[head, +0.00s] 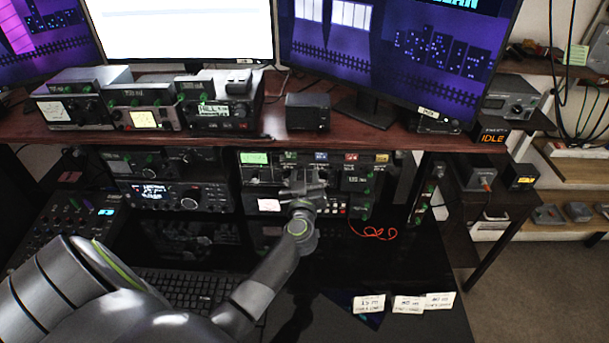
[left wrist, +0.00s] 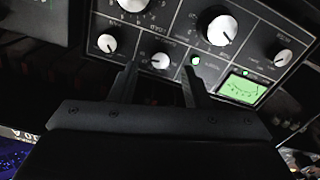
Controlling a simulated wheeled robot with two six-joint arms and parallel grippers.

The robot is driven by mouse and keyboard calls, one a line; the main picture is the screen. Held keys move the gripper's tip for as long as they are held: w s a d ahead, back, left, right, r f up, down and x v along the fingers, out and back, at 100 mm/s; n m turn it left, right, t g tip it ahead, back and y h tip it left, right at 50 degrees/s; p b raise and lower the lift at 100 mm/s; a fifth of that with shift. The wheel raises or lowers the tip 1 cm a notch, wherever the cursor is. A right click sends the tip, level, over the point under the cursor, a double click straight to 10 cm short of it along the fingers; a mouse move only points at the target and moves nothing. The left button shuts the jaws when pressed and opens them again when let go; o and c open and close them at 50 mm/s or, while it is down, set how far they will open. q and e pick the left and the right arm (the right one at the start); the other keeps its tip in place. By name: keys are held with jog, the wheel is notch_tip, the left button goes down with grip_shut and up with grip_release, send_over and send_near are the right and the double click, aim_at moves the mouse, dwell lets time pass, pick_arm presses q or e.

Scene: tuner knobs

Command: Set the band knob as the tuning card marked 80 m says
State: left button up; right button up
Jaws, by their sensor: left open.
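My left gripper (head: 306,180) is in front of the black tuner panel (head: 350,183) on the lower shelf and hides part of it. In the left wrist view the open fingers (left wrist: 157,84) point at the panel, which shows upside down. A small white knob (left wrist: 161,58) shows between and beyond the fingertips; no contact is visible. A large white knob (left wrist: 221,30) with a numbered scale is right of it. Which is the band knob I cannot tell. Three white cards (head: 369,304), (head: 408,305), (head: 440,300) lie on the desk, their upside-down print too small to read surely.
A green-lit meter (left wrist: 243,87) is beside the right finger. Other radios (head: 155,193) stand left of the tuner. A keyboard (head: 185,285) lies under my arm. A red cable (head: 375,233) hangs at the tuner's lower right. The dark desk near the cards is mostly clear.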

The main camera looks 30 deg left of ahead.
pick_arm(q)
jog(key=b+x, duration=0.1)
jog(key=x, duration=0.2)
grip_shut()
dwell(0.4)
